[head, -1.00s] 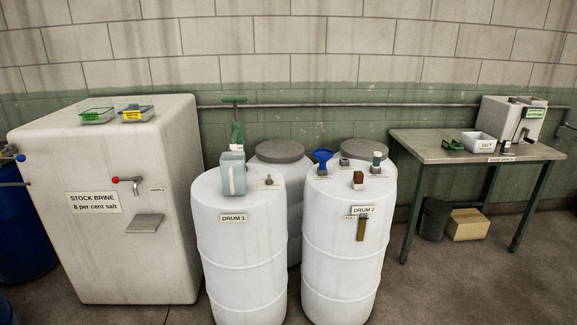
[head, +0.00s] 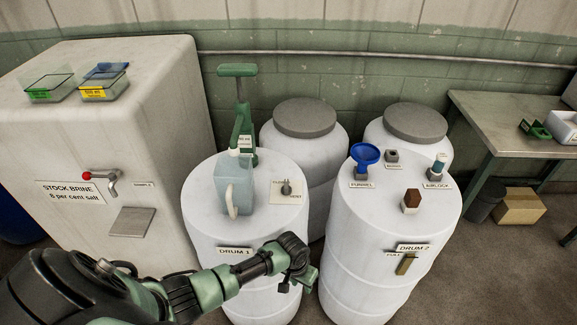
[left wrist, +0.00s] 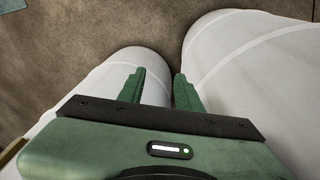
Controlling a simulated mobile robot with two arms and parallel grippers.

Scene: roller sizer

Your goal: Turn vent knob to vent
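The vent knob (head: 286,188) is a small dark knob on a pale labelled plate (head: 278,198) on top of drum 1 (head: 240,272), right of the jug. The label is too small to read fully, so its setting is unclear. My left gripper (head: 308,277) is in front of drum 1, below its top and apart from the knob. In the left wrist view my left gripper (left wrist: 160,82) has its two green fingers apart with nothing between them. That view shows floor and white drum sides, not the knob. My right gripper is not in view.
A pale blue-grey jug (head: 232,180) stands on drum 1 beside the knob plate. A green pump handle (head: 238,72) rises behind. Drum 2 (head: 375,245) at the right carries a blue funnel (head: 365,155) and airlock (head: 438,165). The stock brine tank (head: 150,130) is at the left.

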